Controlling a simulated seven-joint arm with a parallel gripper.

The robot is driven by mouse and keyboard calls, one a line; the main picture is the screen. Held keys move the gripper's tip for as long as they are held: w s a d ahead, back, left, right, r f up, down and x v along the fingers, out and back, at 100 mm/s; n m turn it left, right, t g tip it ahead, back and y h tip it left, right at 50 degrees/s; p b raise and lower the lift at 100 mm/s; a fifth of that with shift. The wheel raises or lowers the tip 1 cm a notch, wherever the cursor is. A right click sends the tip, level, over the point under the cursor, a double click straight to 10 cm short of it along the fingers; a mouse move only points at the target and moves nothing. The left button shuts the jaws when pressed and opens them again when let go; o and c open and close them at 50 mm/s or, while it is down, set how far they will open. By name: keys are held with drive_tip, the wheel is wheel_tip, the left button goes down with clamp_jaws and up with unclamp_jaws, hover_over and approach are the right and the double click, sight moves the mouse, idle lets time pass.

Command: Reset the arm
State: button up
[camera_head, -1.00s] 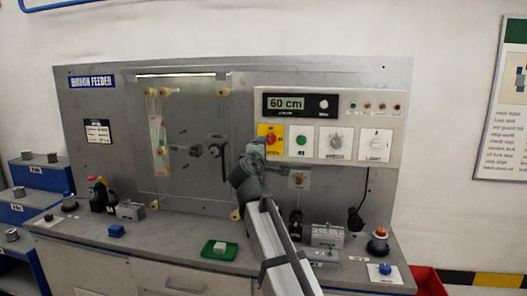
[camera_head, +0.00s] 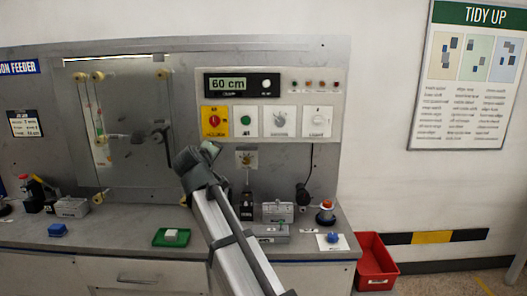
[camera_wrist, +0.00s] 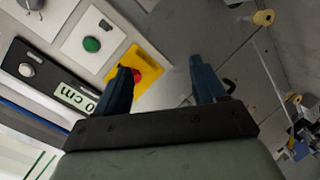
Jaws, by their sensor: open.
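My gripper (camera_wrist: 160,82) shows in the wrist view with its two dark blue fingers spread apart and nothing between them. It faces the grey upright panel of the machine. In the head view my arm reaches up from the bottom middle, and its end is in front of the panel, below the yellow switch plate (camera_head: 215,122). The fingers are hard to make out there. In the wrist view the yellow plate with its red knob (camera_wrist: 138,76) lies beyond the left finger, with the green button (camera_wrist: 92,44) further left.
Grey fixtures (camera_head: 277,213) and a red-topped button (camera_head: 325,213) stand to the right. A red bin (camera_head: 376,268) is on the floor. A TIDY UP poster (camera_head: 470,75) hangs at right.

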drive_tip(key=s+d+f+m+g, duration=0.2)
drive_tip(key=s+d+f+g, duration=0.3)
drive_tip(key=f, duration=1.2)
drive_tip(key=s+d+f+m+g, duration=0.25)
drive_tip(key=s+f, duration=0.45)
drive_tip(key=f, duration=0.9)
drive_tip(key=s+d+f+m+g, duration=0.1)
drive_tip(key=s+d+f+g, duration=0.35)
drive_tip(key=f, duration=1.25)
drive_tip(key=s+d+f+m+g, duration=0.1)
drive_tip(key=s+d+f+g, duration=0.1)
drive_tip(key=s+d+f, duration=0.5)
drive_tip(key=s+d+f+m+g, duration=0.1)
drive_tip(key=s+d+f+g, duration=0.25)
drive_tip(key=s+f, duration=0.7)
drive_tip(key=s+d+f+m+g, duration=0.1)
drive_tip(key=s+d+f, duration=0.4)
drive_tip(key=s, duration=0.5)
drive_tip(key=s+d+f+m+g, duration=0.2)
drive_tip(key=s+d+f, duration=0.4)
drive_tip(key=s, duration=0.4)
drive_tip(key=shift+f+g+y, duration=0.3)
drive_tip(key=shift+f+g, duration=0.05)
drive_tip(key=shift+g, duration=0.1)
drive_tip(key=shift+d, duration=0.1)
